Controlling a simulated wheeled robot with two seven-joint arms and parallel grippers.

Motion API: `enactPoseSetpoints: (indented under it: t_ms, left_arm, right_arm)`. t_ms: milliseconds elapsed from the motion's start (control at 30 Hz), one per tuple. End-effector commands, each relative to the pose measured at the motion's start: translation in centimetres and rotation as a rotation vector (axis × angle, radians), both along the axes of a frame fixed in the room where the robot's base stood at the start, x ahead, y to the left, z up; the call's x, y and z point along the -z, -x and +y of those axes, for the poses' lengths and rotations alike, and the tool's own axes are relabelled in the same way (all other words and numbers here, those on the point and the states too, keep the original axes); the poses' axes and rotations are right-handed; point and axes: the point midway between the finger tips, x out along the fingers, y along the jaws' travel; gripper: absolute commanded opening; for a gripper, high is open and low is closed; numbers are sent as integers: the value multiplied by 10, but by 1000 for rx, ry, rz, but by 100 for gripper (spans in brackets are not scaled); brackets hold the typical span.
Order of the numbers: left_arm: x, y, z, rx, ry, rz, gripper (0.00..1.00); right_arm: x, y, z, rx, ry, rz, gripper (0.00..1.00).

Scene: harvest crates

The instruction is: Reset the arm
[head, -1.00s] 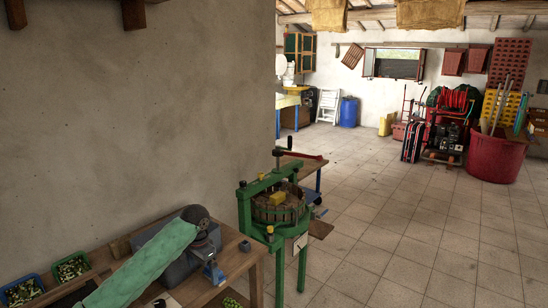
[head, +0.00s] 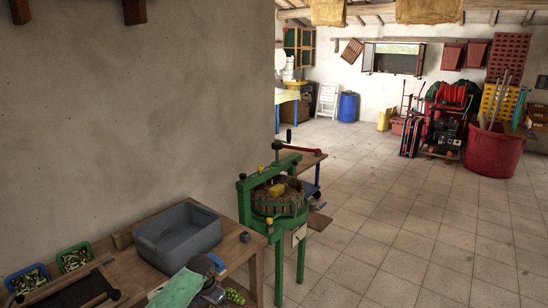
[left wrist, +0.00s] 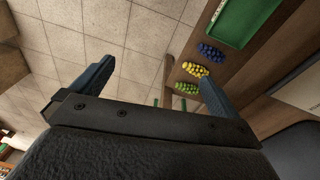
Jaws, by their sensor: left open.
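My left arm, in a pale green sleeve, comes in at the bottom of the head view, low over the front of the wooden table. My right arm and gripper are in neither view.
An empty-looking grey crate (head: 150,257) stands on the wooden table (head: 232,247), beside a green press (head: 245,207). Blue, yellow and green grape bunches (left wrist: 195,70) lie near a green crate (left wrist: 212,30). Tiled floor (head: 390,235) is open at right.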

Motion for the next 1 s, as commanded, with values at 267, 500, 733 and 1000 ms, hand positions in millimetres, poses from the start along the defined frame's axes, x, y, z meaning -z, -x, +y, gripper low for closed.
enactPoseSetpoints:
  t_ms: [267, 500, 733, 1000]
  left_arm:
    - [124, 58, -13, -95, 47, -24, 100]
    - [220, 124, -18, -174, 63, -44, 100]
    - [305, 207, -19, -243, 58, -56, 100]
    - [390, 326, -16, -309, 33, -62, 100]
  right_arm:
    - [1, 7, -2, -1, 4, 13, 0]
    - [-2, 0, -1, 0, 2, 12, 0]
    - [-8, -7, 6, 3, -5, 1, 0]
    - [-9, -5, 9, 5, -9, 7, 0]
